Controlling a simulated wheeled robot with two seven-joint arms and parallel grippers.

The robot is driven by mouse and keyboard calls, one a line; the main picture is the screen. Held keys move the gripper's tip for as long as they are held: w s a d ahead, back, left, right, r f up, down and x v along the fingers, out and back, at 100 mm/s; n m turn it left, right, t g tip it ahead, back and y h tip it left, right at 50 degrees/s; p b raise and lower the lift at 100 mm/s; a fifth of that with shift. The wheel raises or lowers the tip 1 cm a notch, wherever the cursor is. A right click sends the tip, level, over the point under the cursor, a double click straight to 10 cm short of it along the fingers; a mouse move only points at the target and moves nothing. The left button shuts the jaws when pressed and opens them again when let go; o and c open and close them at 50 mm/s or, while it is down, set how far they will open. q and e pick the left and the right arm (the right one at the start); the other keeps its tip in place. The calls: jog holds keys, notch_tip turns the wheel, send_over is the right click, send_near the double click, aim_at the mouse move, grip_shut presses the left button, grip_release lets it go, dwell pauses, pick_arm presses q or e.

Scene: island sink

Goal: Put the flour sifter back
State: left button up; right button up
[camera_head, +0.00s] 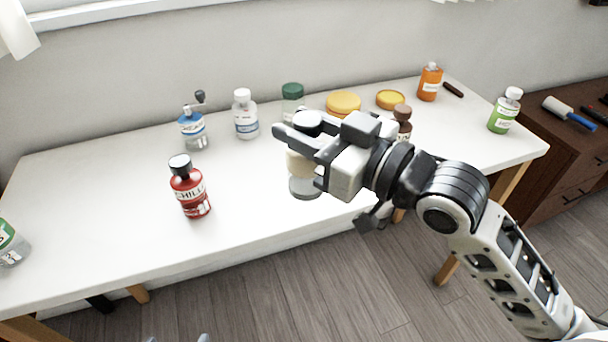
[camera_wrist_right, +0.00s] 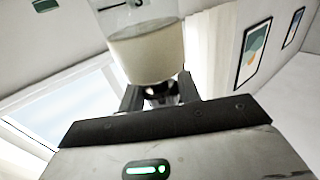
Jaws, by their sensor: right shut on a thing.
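The flour sifter (camera_head: 301,165) is a clear jar-like container with cream-coloured powder, over the right-middle part of the white table.
On the white table (camera_head: 120,262) stand a red chili bottle (camera_head: 190,188), a blue-labelled grinder (camera_head: 192,128), a white bottle (camera_head: 245,115), a green-capped jar (camera_head: 292,98), yellow tubs (camera_head: 343,103), an orange bottle (camera_head: 429,83) and a green bottle (camera_head: 504,112). The front middle is clear.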

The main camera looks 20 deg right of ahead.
jog(key=shift+d+r, duration=0.3)
jog(key=shift+r, duration=0.2)
jog(key=shift+w+d+f+b, duration=0.2)
jog(key=shift+w+b, duration=0.1)
jog(key=shift+b, duration=0.6)
jog(key=shift+w+f+b, duration=0.4)
jog(key=shift+w+b, duration=0.15)
jog(key=shift+b, duration=0.55)
pick_arm(q)
jog(key=b, duration=0.1)
jog(key=f, duration=0.1)
jog(key=f+b, duration=0.1)
jog(key=shift+w+d+f+t+b, duration=0.1)
jog(key=shift+d+f+t+b, duration=0.1)
jog(key=shift+d+t+b, duration=0.15)
pick_arm(e)
jog(key=w+d+f, duration=0.2)
jog(key=w+f, duration=0.9)
jog(key=w, duration=0.1)
jog(key=shift+f, duration=0.15)
pick_arm(q)
jog(key=shift+a, duration=0.1)
pick_arm(e)
jog(key=shift+f, duration=0.1)
